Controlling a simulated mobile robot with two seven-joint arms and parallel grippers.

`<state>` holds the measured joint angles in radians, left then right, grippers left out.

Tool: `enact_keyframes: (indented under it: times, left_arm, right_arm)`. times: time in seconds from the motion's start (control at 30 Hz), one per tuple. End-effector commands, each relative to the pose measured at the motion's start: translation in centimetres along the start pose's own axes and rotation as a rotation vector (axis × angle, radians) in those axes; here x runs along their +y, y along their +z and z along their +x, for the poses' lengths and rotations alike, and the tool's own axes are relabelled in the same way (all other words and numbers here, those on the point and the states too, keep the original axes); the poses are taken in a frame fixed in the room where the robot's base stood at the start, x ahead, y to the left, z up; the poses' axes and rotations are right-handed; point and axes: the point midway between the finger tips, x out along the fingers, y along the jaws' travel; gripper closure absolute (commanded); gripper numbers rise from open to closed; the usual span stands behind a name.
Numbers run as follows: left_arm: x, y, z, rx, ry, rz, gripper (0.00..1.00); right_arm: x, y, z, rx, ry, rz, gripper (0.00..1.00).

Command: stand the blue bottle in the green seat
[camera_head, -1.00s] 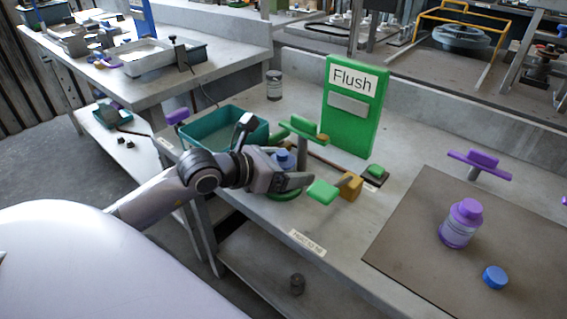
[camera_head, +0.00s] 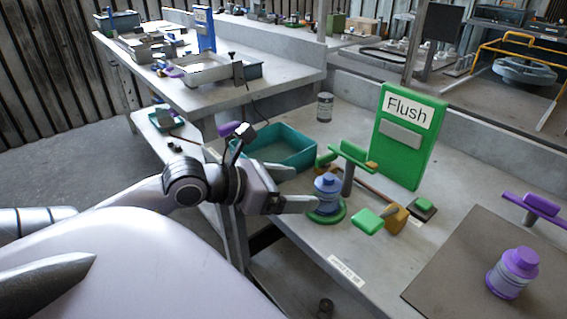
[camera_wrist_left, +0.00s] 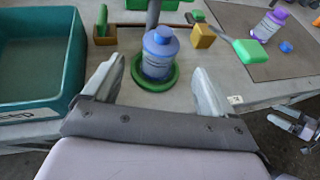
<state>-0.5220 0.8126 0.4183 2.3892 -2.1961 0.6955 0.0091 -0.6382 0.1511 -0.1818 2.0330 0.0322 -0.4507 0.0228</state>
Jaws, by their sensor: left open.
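The blue bottle (camera_head: 327,192) stands upright inside the ring of the round green seat (camera_head: 340,216). In the left wrist view the bottle (camera_wrist_left: 159,56) is between and just beyond the fingertips, with the seat's rim (camera_wrist_left: 153,84) around its base. My left gripper (camera_head: 300,188) is open and empty, on the near left side of the bottle, with a gap around it. A grey metal part at the right edge of the wrist view may be my right gripper (camera_wrist_left: 297,125); its jaws are unclear.
A teal bin (camera_head: 290,158) is left of the seat. A post with a green crossbar (camera_head: 352,152) stands close behind the bottle. A green paddle (camera_head: 368,221) and a yellow block (camera_head: 396,219) lie to the right.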

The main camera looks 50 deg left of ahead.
Motion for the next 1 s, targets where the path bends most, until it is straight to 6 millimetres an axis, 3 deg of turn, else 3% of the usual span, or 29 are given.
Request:
enact_keyframes:
  times: [0.3,1.0]
  left_arm:
    - [0.0,0.0,-1.8,0.002,0.001,0.002,0.14]
    - [0.0,0.0,-1.9,0.001,0.001,0.002,0.14]
  right_arm:
    - [0.0,0.0,0.0,-0.001,0.001,-0.001,0.15]
    - [0.1,0.0,0.0,-0.001,0.001,-0.001,0.15]
